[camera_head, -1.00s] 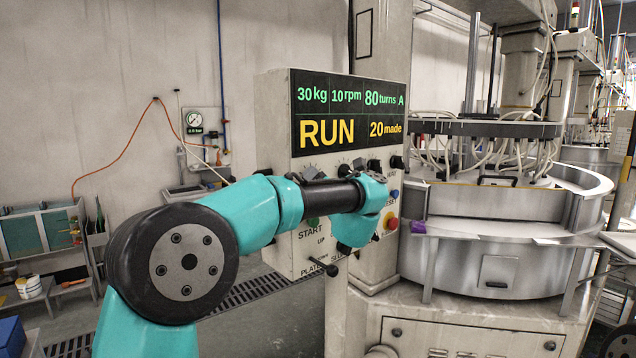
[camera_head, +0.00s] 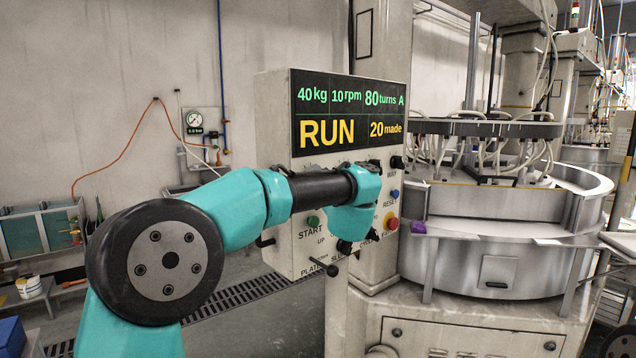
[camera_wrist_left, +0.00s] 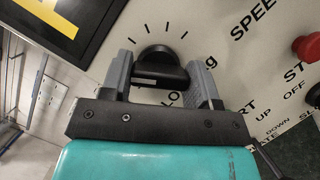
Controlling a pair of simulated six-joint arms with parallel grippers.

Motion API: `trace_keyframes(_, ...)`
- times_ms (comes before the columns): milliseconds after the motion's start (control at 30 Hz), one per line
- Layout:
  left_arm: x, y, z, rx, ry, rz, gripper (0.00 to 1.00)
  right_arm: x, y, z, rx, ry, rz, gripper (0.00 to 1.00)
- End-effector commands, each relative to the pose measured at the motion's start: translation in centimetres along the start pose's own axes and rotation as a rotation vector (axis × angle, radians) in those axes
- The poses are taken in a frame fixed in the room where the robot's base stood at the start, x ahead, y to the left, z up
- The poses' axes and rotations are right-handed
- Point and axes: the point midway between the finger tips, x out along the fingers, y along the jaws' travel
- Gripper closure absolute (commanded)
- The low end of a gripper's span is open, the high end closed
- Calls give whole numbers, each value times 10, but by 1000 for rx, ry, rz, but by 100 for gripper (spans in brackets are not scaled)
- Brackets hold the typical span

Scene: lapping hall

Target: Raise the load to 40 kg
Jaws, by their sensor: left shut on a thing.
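The control panel's display (camera_head: 350,113) in the head view reads 40 kg, 10 rpm, 80 turns A, RUN and 20 made. In the wrist view, my left gripper (camera_wrist_left: 163,76) is shut on a black knob (camera_wrist_left: 157,56) with dial ticks around it. The label beside the knob is partly covered by a finger; "LO" and a "g" show. In the head view my left arm crosses in front of the panel and hides this knob and the fingers. My right gripper is in neither view.
A green START button (camera_head: 313,221), a blue button (camera_head: 394,193) and a red button on yellow (camera_head: 391,222) are on the panel near my arm. A black lever (camera_head: 325,267) sticks out below. The lapping machine (camera_head: 490,260) stands at the right, with a purple object (camera_head: 418,227) on its edge.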

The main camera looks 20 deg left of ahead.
Motion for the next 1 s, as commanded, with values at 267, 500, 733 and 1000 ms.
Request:
trace_keyframes(267,0,0,0,-1,0,0,20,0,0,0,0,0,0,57)
trace_keyframes(500,0,0,0,-1,0,0,19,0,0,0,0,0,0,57)
trace_keyframes(733,-13,0,1,-1,-1,-1,19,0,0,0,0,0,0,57)
trace_keyframes(1000,-58,0,1,0,-3,-2,19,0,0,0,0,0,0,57)
